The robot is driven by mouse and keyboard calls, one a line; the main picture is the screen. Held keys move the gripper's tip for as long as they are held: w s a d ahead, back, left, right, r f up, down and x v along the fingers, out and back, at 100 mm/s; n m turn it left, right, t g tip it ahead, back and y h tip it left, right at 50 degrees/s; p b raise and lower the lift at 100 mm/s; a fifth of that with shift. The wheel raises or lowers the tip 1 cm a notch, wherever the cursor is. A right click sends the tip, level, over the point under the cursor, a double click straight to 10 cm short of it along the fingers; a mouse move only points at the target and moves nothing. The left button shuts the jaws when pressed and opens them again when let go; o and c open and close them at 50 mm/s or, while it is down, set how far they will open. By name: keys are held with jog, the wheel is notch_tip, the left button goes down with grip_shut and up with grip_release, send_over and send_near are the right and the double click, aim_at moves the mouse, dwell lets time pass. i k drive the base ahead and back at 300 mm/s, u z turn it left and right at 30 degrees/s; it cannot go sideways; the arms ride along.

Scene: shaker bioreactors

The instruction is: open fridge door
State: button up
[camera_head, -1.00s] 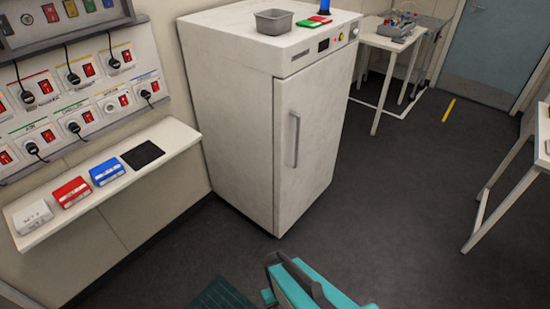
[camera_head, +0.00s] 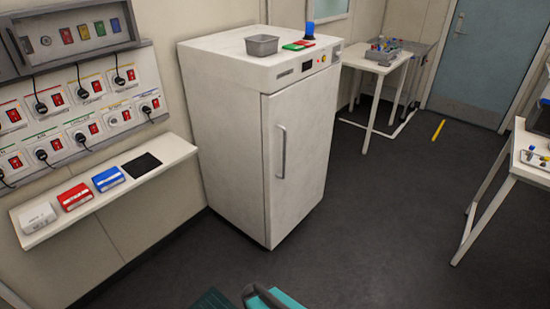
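The fridge (camera_head: 225,130) is a white upright cabinet standing against the wall, left of the picture's middle. Its door (camera_head: 303,155) faces the right front and is shut. A grey vertical bar handle (camera_head: 281,152) sits near the door's left edge. Only a teal and dark part of my own body shows at the bottom edge. My gripper's fingers do not show, and nothing touches the handle.
A wall shelf (camera_head: 115,185) with red, blue and white boxes juts out left of the fridge, below a socket panel. A grey tray (camera_head: 262,46) sits on the fridge. White tables (camera_head: 490,200) stand at the right and back. The dark floor (camera_head: 370,235) before the door is clear.

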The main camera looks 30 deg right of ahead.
aim_at(298, 119)
jog(key=u, duration=0.1)
jog(key=i, duration=0.9)
jog(key=u, duration=0.25)
jog(key=k, duration=0.95)
jog(key=z, duration=0.15)
jog(key=i, duration=0.65)
